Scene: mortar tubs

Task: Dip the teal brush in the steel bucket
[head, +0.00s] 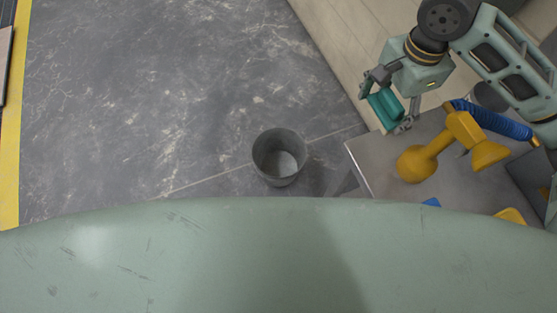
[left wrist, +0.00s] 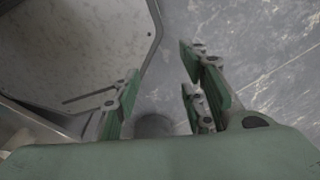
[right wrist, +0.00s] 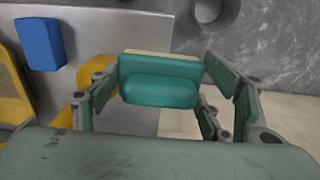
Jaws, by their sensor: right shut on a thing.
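The teal brush (head: 384,108) is held between the fingers of my right gripper (head: 388,112), above the floor beside the grey table's far-left corner. The right wrist view shows the brush (right wrist: 160,82) as a teal block with a pale edge between the fingers (right wrist: 165,95). The steel bucket (head: 279,157) stands upright on the floor, left of and apart from the brush. Its rim also shows at the top of the right wrist view (right wrist: 232,14). My left gripper (left wrist: 158,100) is open and empty in the left wrist view; it is out of the head view.
The grey table (head: 375,175) carries a yellow dumbbell-shaped thing (head: 418,163) and a blue block (right wrist: 40,43). A blue ribbed hose-like thing (head: 490,121) lies behind the yellow one. Marbled grey floor (head: 150,100) left of the bucket is clear. A yellow strip (head: 12,150) runs along the left.

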